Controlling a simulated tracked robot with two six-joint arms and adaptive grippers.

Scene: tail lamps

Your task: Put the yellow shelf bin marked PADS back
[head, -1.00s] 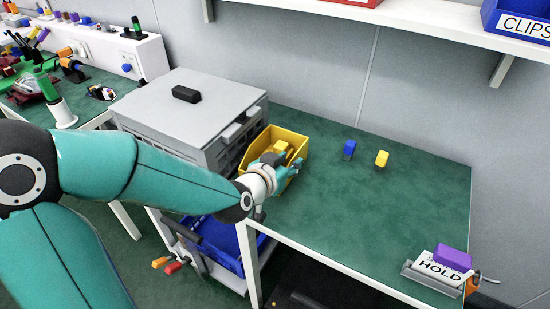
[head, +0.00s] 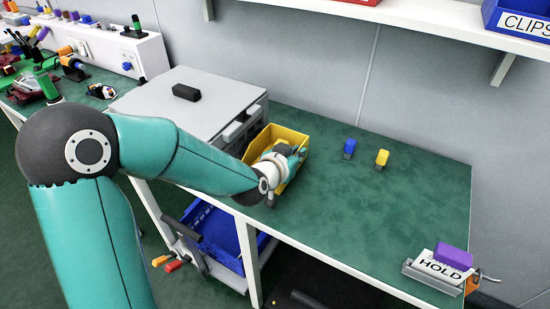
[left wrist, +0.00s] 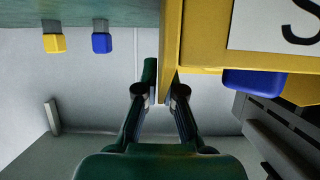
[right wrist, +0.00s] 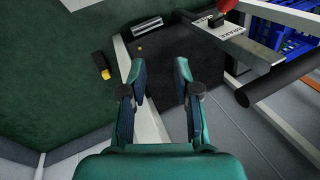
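The yellow bin (head: 296,137) stands on the green table beside the grey cabinet. In the left wrist view, which is upside down, its wall (left wrist: 200,58) carries a white label with only an "S" readable. A blue piece (left wrist: 252,82) and a yellow one show past its rim. My left gripper (head: 288,158) is at the bin's near right side. Its fingers (left wrist: 160,95) stand on either side of the bin wall and appear closed on it. My right gripper (right wrist: 160,75) is open and empty, away from the bin; it is outside the head view.
Blue (head: 349,147) and yellow (head: 382,158) lamps stand on the table right of the bin. A grey cabinet (head: 225,98) with a black block is at left. A HOLD stand (head: 437,268) is at front right. A shelf (head: 430,22) with a blue CLIPS bin (head: 520,20) is above. A blue crate (head: 215,235) sits low.

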